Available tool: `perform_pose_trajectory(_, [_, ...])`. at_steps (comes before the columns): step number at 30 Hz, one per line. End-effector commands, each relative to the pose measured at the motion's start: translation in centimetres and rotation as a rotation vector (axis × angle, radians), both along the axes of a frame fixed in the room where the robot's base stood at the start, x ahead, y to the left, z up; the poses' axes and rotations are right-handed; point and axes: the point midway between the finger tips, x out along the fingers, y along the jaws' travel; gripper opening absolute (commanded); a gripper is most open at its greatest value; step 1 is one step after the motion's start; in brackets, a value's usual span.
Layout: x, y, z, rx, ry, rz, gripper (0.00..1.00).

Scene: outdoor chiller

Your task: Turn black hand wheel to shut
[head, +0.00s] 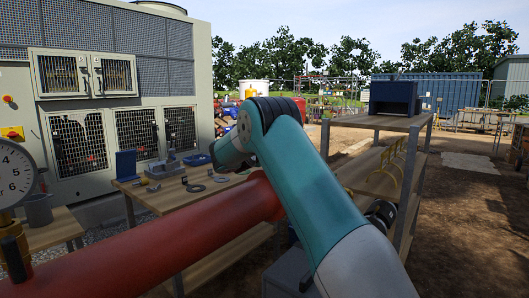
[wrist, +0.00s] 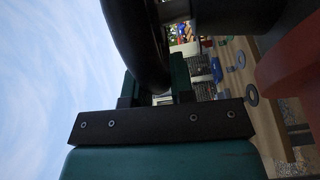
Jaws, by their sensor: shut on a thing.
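The black hand wheel (wrist: 137,38) fills the top middle of the wrist view, its thick curved rim running down between my fingers. My gripper (wrist: 155,78) is shut on this rim, one finger on each side. A dark part (wrist: 250,15) at the upper right of the wrist view may be the wheel's hub or the valve body; I cannot tell. In the head view my teal arm reaches forward over the red pipe, and the gripper and wheel cannot be made out there. The wheel's turn angle cannot be read.
The large red pipe (head: 150,240) crosses the foreground, with a pressure gauge (head: 15,172) at the left. A wooden workbench (head: 160,200) with small parts stands behind it. A shelf (head: 385,122) with a blue bin (head: 394,97) is at the right. The chiller unit (head: 125,60) stands back left.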

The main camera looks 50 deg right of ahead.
Motion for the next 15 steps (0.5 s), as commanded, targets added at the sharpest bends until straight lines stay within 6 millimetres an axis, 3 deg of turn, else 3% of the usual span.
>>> perform_pose_trajectory(15, [1.28,-0.72,0.12,0.004,0.003,-0.265,0.00])
